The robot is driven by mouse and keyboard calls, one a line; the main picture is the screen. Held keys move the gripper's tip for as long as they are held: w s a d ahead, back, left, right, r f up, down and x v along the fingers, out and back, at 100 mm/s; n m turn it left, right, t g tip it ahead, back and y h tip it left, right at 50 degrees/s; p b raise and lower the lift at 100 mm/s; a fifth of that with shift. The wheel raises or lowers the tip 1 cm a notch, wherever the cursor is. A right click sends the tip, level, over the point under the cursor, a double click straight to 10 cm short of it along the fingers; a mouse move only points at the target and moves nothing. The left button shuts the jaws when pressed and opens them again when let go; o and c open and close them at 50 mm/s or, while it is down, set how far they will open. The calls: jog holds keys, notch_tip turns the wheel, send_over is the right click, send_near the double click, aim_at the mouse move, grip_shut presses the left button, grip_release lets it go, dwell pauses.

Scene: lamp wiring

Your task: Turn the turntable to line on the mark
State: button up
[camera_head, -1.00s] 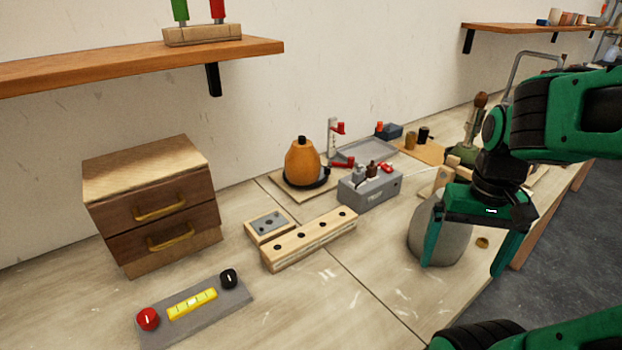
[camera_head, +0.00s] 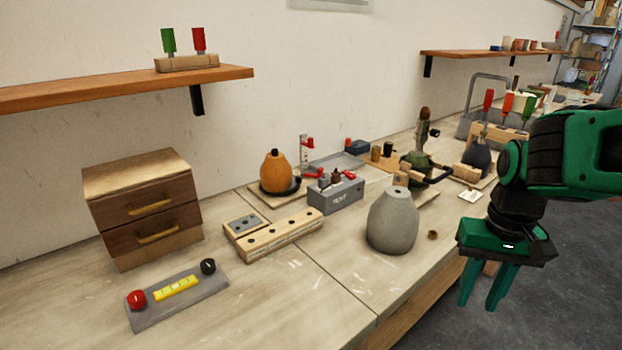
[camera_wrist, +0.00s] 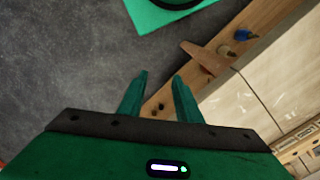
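An orange gourd-shaped lamp body (camera_head: 275,174) stands on a dark round base that looks like the turntable (camera_head: 296,188), on a board at the back of the bench. No alignment mark can be made out at this size. My gripper (camera_head: 478,302) hangs at the right, beyond the bench's front edge and far from the turntable. Its two fingers point down, apart, with nothing between them. In the wrist view the fingers (camera_wrist: 160,80) are also apart and empty, above the floor and bench edge.
A grey vase-like body (camera_head: 392,222) stands near the bench's front edge, with a small brass piece (camera_head: 432,235) beside it. A grey box with switches (camera_head: 335,196) and a wooden block with holes (camera_head: 280,236) lie before the turntable. A drawer cabinet (camera_head: 143,205) stands left.

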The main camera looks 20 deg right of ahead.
jog(key=shift+a, duration=0.25)
